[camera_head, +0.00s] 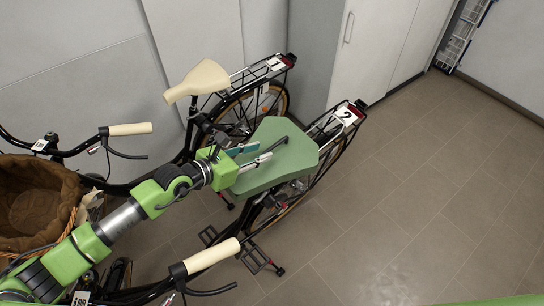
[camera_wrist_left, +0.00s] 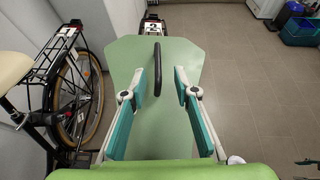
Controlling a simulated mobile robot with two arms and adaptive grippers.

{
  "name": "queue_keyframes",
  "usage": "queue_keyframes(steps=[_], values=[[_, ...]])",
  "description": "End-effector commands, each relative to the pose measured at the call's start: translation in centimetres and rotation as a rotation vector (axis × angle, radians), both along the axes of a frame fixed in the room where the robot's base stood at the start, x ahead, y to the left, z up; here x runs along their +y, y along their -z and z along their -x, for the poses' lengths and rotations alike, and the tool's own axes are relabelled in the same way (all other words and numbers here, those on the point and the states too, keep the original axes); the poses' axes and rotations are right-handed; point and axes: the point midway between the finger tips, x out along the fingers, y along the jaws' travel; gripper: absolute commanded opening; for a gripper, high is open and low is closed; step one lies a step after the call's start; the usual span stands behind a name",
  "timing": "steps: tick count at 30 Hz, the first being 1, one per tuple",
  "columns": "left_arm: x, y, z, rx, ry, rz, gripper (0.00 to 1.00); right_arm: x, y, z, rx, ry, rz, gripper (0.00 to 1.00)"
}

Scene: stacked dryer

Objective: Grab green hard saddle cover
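The green hard saddle cover (camera_head: 285,172) sits over the saddle of the bicycle with the plate "2". It has a black handle (camera_wrist_left: 157,70) on its top, which also shows in the head view (camera_head: 272,147). My left gripper (camera_head: 258,154) is over the cover from the left. In the left wrist view its two teal-padded fingers (camera_wrist_left: 160,92) are spread apart, with the handle standing beyond and between them. Nothing is held between the fingers. The green cover also fills the middle of the left wrist view (camera_wrist_left: 155,130). My right gripper is not in view.
A second bicycle with a bare cream saddle (camera_head: 198,80) and plate "1" stands behind, close to the wall. A wicker basket with brown lining (camera_head: 35,205) is at the left. A cream handlebar grip (camera_head: 212,255) juts out near the front. White cabinets (camera_head: 375,45) stand at the back. The tiled floor (camera_head: 440,190) at right is clear.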

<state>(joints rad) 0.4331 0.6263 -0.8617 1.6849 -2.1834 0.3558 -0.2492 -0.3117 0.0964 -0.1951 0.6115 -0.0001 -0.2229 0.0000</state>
Motion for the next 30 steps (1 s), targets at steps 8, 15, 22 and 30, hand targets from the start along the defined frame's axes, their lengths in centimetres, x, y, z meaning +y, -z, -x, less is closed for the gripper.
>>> queue_keyframes(steps=[8,15,22,30], values=[[-1.8,1.2,-1.7,0.000,-0.001,0.000,0.28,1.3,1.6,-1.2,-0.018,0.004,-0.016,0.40],[-4.3,2.7,-3.7,-0.002,0.000,-0.001,0.28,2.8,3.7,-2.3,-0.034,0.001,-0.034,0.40],[-5.3,3.0,-4.7,0.000,-0.002,-0.001,0.28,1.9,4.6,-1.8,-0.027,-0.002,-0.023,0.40],[-5.3,2.9,-4.7,0.001,-0.001,0.000,0.07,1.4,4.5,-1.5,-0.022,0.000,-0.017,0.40]])
